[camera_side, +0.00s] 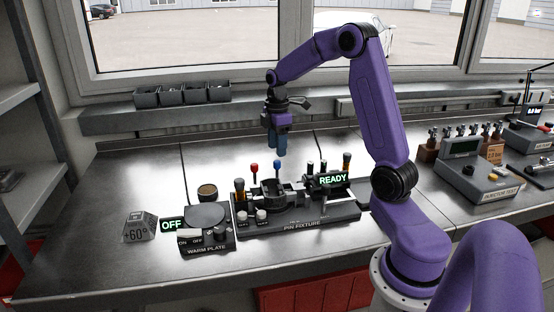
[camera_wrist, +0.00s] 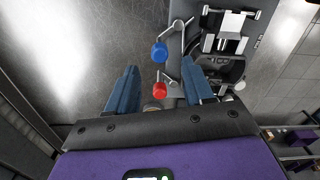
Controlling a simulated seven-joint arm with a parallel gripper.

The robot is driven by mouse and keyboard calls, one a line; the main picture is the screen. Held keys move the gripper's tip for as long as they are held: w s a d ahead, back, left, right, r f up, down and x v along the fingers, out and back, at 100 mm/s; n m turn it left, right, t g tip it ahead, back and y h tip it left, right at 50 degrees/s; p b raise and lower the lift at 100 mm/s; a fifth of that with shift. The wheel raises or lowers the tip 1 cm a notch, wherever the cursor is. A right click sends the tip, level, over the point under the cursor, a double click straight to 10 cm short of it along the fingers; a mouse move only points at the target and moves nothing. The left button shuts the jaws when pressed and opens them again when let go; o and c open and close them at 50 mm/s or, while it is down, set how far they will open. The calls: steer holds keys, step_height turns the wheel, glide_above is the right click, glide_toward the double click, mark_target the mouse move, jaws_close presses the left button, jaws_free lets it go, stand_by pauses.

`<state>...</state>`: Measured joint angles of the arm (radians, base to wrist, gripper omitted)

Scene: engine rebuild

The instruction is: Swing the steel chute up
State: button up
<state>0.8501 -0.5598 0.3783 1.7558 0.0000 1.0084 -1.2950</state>
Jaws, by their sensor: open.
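The pin fixture (camera_side: 285,226) sits on the steel bench, with a red-knobbed lever (camera_side: 254,167) and a blue-knobbed lever (camera_side: 278,164) standing up from it. The red knob (camera_wrist: 160,90) and blue knob (camera_wrist: 159,52) also show in the wrist view. A bright metal channel-like part (camera_wrist: 226,32) lies on the fixture in the wrist view; I cannot tell for certain that it is the steel chute. My gripper (camera_side: 279,152) hangs above and behind the fixture, fingers down, open and empty. In the wrist view its blue fingers (camera_wrist: 160,65) are apart, with the knobs seen between them from above.
A green READY sign (camera_side: 333,180) stands over the fixture's right part. A warm plate (camera_side: 207,216) reading OFF is to its left, with a brown cup (camera_side: 207,191) behind. An injector tester (camera_side: 478,182) stands at right. The bench behind the fixture is mostly clear.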

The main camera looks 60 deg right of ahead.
mark_target(277, 161)
steer(key=shift+f, duration=2.65)
jaws_close()
